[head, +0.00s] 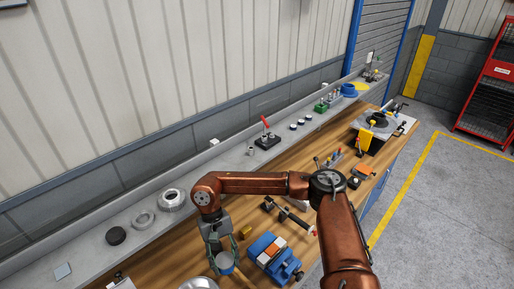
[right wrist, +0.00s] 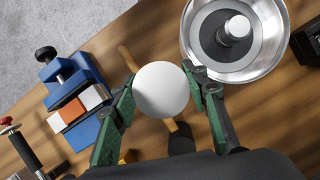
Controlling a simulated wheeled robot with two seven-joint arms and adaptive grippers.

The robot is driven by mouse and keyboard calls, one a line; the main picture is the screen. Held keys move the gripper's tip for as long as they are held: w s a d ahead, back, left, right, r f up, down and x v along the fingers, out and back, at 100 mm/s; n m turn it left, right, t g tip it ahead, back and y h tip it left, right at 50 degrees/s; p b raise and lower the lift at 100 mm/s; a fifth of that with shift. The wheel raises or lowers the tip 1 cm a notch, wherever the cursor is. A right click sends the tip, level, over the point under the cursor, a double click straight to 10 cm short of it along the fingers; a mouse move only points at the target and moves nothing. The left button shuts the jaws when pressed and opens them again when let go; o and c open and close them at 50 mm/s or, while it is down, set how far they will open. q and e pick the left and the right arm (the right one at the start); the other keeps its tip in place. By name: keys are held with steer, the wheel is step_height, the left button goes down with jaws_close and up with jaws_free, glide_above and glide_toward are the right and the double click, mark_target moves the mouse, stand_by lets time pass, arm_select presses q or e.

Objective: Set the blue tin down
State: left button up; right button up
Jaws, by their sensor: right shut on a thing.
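The blue tin (head: 225,264) is between the fingers of my right gripper (head: 220,250) at the front of the wooden bench in the head view. In the right wrist view, the tin (right wrist: 161,90) shows only its round, pale top, with a green finger of my right gripper (right wrist: 162,92) on each side. The fingers are shut on it. The tin's lower side and base are hidden, so I cannot tell whether it touches the bench. My left gripper is in neither view.
A wooden handle (right wrist: 129,58) lies partly behind the tin. A shiny metal bowl (right wrist: 193,60) is close on one side. A blue vise (head: 288,270) with orange and white blocks is on the other. The wooden bench (right wrist: 145,30) shows bare patches between them.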

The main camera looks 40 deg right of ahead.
steer(key=w+d+r+n+t+h+p, duration=0.1)
steer(key=w+r+n+t+p, duration=0.35)
steer(key=r+n, duration=1.2)
steer(key=w+r+n+t+h+p, duration=0.1)
steer(key=w+r+n+t, duration=0.4)
steer(key=w+r+n, duration=1.05)
steer(key=w+d+f+n+p, duration=0.1)
steer(key=d+f, duration=0.2)
steer(key=w+d+f+n+p, duration=0.1)
steer(key=d+f+p, duration=0.1)
steer(key=d+f, duration=0.1)
steer(key=w+d+f+n+p, duration=0.1)
steer(key=d+f, duration=0.2)
steer(key=f, duration=0.1)
steer(key=shift+w+f+g, duration=0.3)
steer(key=shift+w+g, duration=0.05)
steer(key=shift+w+d+f+p, duration=0.35)
steer(key=shift+w+d+f, duration=0.05)
steer(key=shift+f, duration=0.3)
step_height(320, 180, down, 3)
steer(key=shift+w+d+p, duration=0.1)
steer(key=shift+w+p, duration=0.05)
steer(key=shift+p, duration=0.75)
steer(key=shift+f, duration=0.2)
steer(key=shift+f, duration=0.1)
